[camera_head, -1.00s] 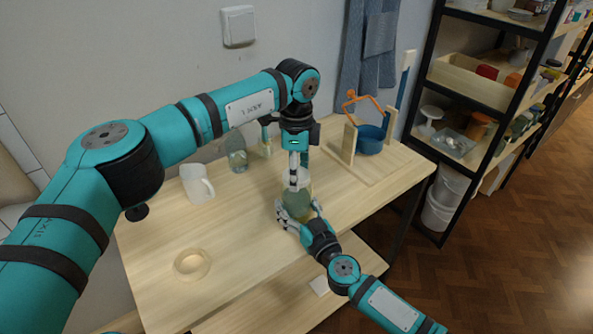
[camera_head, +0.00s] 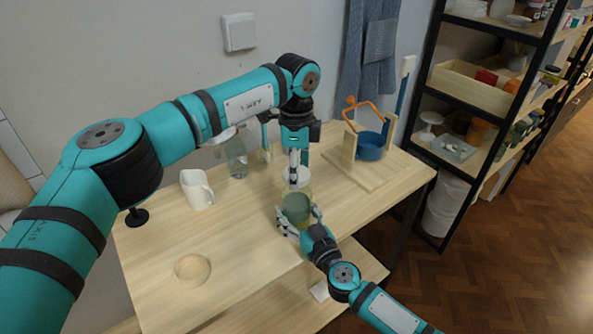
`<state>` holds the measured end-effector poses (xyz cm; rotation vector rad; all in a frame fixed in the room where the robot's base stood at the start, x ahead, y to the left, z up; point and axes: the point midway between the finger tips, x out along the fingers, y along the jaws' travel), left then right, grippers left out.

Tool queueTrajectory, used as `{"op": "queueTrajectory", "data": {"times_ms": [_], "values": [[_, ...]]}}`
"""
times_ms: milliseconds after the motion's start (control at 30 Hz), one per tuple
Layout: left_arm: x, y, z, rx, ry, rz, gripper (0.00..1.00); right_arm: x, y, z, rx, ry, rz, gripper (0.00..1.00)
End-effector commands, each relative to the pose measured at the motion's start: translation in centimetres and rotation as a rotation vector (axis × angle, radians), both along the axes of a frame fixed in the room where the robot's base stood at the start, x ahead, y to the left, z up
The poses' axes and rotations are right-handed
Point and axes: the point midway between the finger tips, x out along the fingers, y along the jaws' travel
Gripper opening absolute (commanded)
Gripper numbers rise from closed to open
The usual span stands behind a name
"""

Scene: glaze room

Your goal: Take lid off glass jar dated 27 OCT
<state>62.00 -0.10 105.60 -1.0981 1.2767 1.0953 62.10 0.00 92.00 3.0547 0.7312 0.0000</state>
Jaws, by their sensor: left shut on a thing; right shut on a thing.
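A glass jar (camera_head: 296,209) with greenish contents stands near the right front part of the wooden table. No date can be read on it. My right gripper (camera_head: 298,219) comes from the front and is shut around the jar's lower body. My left gripper (camera_head: 296,168) points down above the jar and is shut on a pale round lid (camera_head: 297,179). The lid is just above the jar's mouth, and a small gap seems to show between them.
A white pitcher (camera_head: 196,189) and a clear bottle (camera_head: 237,160) stand at the back left. A blue pot (camera_head: 371,147) sits by a wooden stand at the back right. A pale round dish (camera_head: 192,270) lies front left. The table's middle left is clear.

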Motion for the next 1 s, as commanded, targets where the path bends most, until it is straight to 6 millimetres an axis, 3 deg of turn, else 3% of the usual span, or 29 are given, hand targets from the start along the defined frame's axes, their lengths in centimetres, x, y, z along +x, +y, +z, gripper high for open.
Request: {"op": "queueTrajectory", "data": {"times_ms": [233, 500, 733, 767, 967, 1000], "values": [[0.0, 0.0, 0.7, 0.000, -0.002, 0.000, 0.17, 0.0, 0.0, -0.1, -0.002, 0.001, 0.000, 0.00], [0.0, 0.0, 3.8, 0.000, -0.002, -0.001, 0.17, 0.0, 0.0, -0.1, -0.002, 0.001, 0.000, 0.00], [0.0, 0.0, 4.0, 0.000, 0.001, -0.001, 0.17, 0.0, 0.0, -0.1, -0.002, 0.001, 0.000, 0.00], [0.0, 0.0, 4.0, 0.000, 0.000, -0.001, 0.17, 0.0, 0.0, -0.1, -0.002, 0.001, 0.000, 0.69], [0.0, 0.0, 4.0, 0.000, 0.000, -0.001, 0.17, 0.0, 0.0, -0.1, 0.000, 0.001, 0.000, 0.95], [0.0, 0.0, 4.0, 0.000, 0.000, -0.001, 0.17, 0.0, 0.0, 0.0, 0.000, 0.001, 0.000, 0.96]]}}
